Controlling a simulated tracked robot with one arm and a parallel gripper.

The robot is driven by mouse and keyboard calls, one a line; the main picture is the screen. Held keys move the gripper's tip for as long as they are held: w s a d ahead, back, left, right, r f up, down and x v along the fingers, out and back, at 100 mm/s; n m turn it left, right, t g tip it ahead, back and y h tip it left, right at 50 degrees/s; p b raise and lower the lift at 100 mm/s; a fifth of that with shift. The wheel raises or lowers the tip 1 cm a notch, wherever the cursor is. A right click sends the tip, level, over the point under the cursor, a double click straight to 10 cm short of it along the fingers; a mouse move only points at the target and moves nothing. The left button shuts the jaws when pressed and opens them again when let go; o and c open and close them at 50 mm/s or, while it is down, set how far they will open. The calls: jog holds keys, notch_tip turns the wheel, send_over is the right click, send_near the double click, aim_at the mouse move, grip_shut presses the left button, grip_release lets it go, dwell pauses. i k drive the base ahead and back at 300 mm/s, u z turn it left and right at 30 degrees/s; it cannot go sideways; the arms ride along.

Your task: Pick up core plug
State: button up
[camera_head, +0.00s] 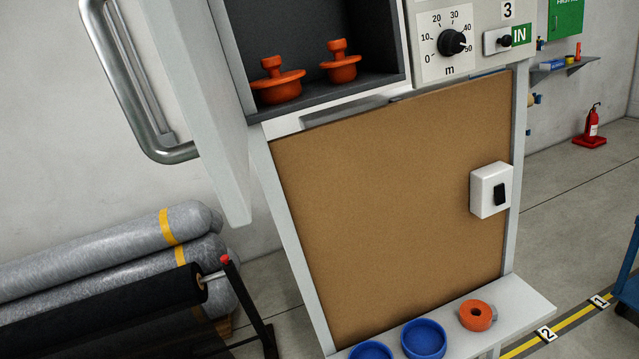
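Two orange plugs with flanges and knobs stand in the open grey compartment (395,85) at the top. The left plug (278,82) sits near the compartment's left side. The right plug (340,63) sits a little further right, apart from it. I take these to be core plugs. An orange ring-shaped piece with a dark centre hole (477,316) lies on the white ledge (517,305) at the bottom. I cannot tell whether it is also a core plug. My gripper does not show in this view.
A white door (205,100) with a metal handle (140,90) stands open left of the compartment. Below are a brown board (390,210), a white switch box (490,190) and blue round cups (424,338). A dial (452,42) is at upper right. Wrapped rolls (90,255) lie at left.

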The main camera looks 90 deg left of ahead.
aim_at(278, 88)
jog(key=k, duration=1.2)
jog(key=u, duration=2.25)
jog(key=i, duration=1.7)
jog(key=z, duration=0.05)
